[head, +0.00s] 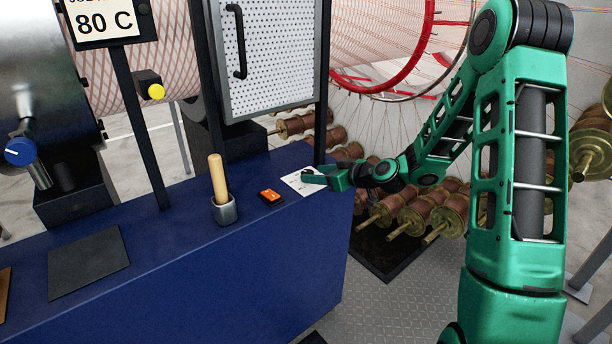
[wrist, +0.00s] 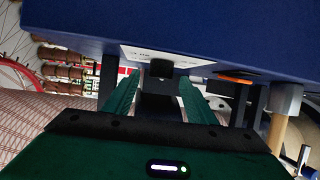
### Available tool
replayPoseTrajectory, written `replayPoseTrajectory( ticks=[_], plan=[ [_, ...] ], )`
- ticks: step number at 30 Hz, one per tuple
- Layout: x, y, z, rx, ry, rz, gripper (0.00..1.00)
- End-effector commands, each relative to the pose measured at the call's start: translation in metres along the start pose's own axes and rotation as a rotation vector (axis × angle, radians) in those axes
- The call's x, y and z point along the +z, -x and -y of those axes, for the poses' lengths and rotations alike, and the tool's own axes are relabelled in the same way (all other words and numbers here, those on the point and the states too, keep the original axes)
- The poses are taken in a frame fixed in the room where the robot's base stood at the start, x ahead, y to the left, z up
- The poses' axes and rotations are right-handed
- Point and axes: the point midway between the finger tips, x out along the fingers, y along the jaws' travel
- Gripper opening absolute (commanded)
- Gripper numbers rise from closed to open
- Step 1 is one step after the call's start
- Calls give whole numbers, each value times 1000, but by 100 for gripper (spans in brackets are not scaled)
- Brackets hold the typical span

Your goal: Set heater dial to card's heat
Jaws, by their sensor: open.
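The card (head: 104,22) at the top left reads 80 C; its upper line is cut off by the frame. The dial (head: 20,151) is a blue knob with a white mark, at the left edge on the metal drum (head: 45,80). My gripper (head: 316,178) is far to the right of it, at the bench's right end, over a white sheet (head: 293,183). In the wrist view my gripper's two green fingers (wrist: 152,95) are apart, with a small black block (wrist: 160,68) beyond them on the sheet. I cannot tell whether they touch it.
A blue bench (head: 200,270) carries an orange switch (head: 270,196), a wooden-handled tool in a grey cup (head: 226,206) and a dark mat (head: 88,262). A yellow button (head: 156,92) and a perforated door (head: 268,55) stand behind. Brown spools (head: 420,212) lie at right.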

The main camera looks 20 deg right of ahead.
Motion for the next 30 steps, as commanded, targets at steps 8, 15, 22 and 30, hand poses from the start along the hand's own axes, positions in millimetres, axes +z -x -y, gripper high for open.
replayPoseTrajectory(
  ticks=[8, 15, 22, 30],
  plan=[
    [0, -39, 1, -2, 0, 0, 51],
    [0, -49, 0, 0, 0, 1, 51],
    [0, -49, 0, 0, 0, 1, 46],
    [0, -49, 0, 0, -1, 1, 10]
  ],
)
